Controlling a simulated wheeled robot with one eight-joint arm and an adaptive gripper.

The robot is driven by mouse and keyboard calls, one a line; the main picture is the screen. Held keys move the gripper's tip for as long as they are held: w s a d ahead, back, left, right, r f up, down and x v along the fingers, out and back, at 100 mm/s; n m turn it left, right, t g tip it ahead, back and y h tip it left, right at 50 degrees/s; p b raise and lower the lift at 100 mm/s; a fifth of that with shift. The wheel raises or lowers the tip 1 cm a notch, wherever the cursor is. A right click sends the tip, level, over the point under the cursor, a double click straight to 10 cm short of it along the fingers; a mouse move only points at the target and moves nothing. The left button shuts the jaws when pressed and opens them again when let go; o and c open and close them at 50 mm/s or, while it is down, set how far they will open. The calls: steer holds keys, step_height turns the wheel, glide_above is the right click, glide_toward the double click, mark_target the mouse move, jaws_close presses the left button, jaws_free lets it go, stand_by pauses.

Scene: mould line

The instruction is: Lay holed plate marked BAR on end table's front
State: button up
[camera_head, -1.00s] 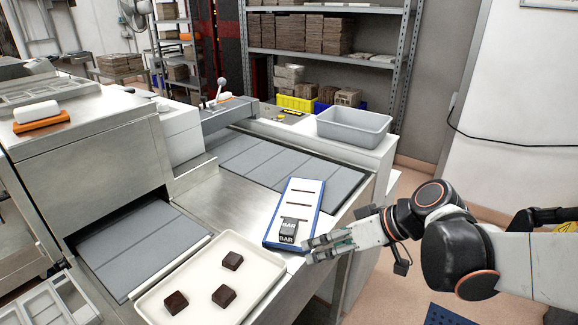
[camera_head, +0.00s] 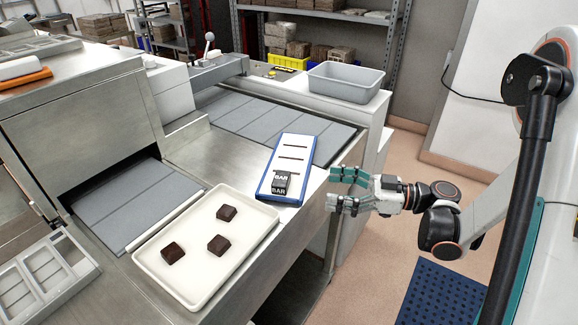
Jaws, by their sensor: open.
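The plate marked BAR (camera_head: 281,179) is a small dark grey piece. It sits at the near end of a white rack with blue sides (camera_head: 291,163), just above a second BAR label on the rack; any hole in it is too small to make out. The rack lies on the steel end table (camera_head: 228,166), near its right edge. My gripper (camera_head: 334,188) is open and empty, right of the rack and beyond the table's right edge. Its fingers point left toward the rack, apart from the plate.
A cream tray (camera_head: 262,232) with three dark brown blocks (camera_head: 218,244) lies at the table's near side. Grey belt slats (camera_head: 245,114) run behind the rack. A grey bin (camera_head: 345,83) stands on the back right cabinet. Bare steel lies left of the rack.

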mark_target(289, 181)
steer(key=b+x, duration=0.1)
steer(key=x, duration=0.6)
steer(key=shift+a+f, duration=0.15)
steer(key=shift+a, duration=0.15)
steer(key=shift+b+x, duration=1.1)
steer(key=shift+x, duration=2)
steer(key=shift+w+d, duration=0.1)
steer(key=c, duration=1.5)
